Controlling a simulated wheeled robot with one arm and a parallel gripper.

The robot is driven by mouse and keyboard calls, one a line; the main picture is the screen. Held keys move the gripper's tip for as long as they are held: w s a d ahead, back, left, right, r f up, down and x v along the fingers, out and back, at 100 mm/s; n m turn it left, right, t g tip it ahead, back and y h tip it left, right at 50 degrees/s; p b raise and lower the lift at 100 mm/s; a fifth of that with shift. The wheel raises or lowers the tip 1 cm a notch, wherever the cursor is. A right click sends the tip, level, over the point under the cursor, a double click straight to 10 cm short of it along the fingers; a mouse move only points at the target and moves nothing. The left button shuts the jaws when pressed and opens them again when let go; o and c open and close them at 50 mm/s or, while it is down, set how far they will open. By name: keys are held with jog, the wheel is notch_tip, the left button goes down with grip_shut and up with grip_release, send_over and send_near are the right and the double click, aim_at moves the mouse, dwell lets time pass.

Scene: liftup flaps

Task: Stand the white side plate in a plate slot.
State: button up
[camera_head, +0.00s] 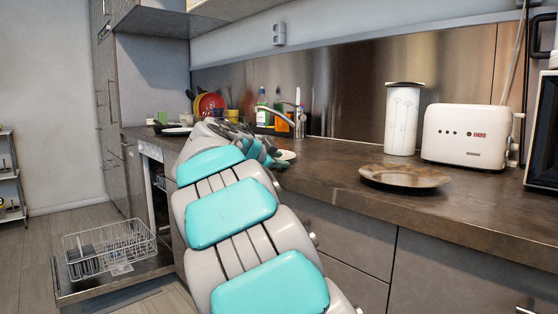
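A small white dish (285,156), perhaps the white side plate, shows partly from behind my arm on the counter side. My gripper (268,150) is at the far end of my arm, close to the small white dish. My arm hides much of it; I cannot tell whether its fingers are open or touch the dish. A wire dish rack (108,246) sits on the open dishwasher door at lower left. Its separate plate slots are too small to make out.
A brown plate (405,176) lies on the counter (340,180) before a white canister (403,120) and a toaster (467,135). Bottles (262,110) and a red plate (209,104) stand at the back.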

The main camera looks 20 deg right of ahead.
jog(key=v, duration=0.7)
jog(key=shift+a+b, duration=0.2)
jog(key=shift+b, duration=0.1)
jog(key=shift+c, duration=0.2)
